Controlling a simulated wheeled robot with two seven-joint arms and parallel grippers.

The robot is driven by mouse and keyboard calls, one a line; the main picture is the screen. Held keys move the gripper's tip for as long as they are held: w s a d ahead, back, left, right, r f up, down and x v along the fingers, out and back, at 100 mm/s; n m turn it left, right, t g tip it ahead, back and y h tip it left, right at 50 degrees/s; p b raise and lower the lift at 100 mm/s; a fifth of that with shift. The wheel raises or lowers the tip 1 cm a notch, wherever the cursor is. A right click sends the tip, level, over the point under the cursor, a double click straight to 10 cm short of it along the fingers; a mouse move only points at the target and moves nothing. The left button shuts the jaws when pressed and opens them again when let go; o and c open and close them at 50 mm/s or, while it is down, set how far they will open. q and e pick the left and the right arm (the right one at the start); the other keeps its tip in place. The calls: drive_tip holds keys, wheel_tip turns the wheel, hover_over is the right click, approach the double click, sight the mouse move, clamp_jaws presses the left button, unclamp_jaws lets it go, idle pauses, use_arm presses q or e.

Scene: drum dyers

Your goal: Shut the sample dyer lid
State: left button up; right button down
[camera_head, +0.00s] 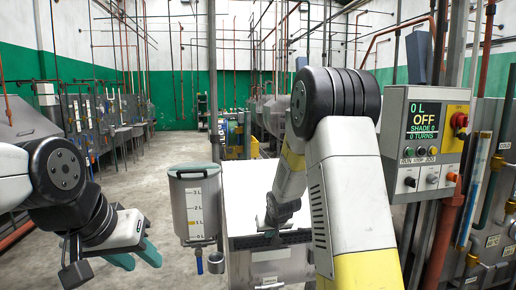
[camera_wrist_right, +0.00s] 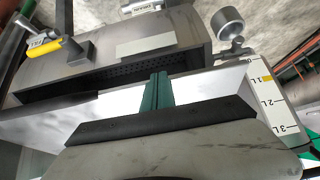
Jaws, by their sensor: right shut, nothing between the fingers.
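The sample dyer (camera_head: 270,268) is a grey metal box in front of me. Its pale, shiny lid (camera_head: 245,190) shows as a bright panel over the top, partly covered by my right arm. In the right wrist view the lid (camera_wrist_right: 215,88) lies beside a dark, perforated opening (camera_wrist_right: 120,82), so the dyer is not fully covered. My right gripper (camera_wrist_right: 158,76) is shut and empty, its teal fingers over the lid's edge by the opening; I cannot tell whether they touch. In the head view its fingers are hidden. My left gripper (camera_head: 140,260) is open and empty, away left.
A measuring tank (camera_head: 194,205) with a litre scale stands left of the dyer. A control panel (camera_head: 430,130) reading OFF is at the right, beside pipes (camera_head: 470,190). A yellow-handled valve (camera_wrist_right: 65,48) shows in the wrist view. Free floor (camera_head: 165,170) lies behind left.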

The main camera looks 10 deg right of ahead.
drive_tip(key=w+f, duration=0.5)
drive_tip(key=f, duration=0.7)
drive_tip(key=shift+t, duration=0.4)
drive_tip(key=shift+a, duration=0.1)
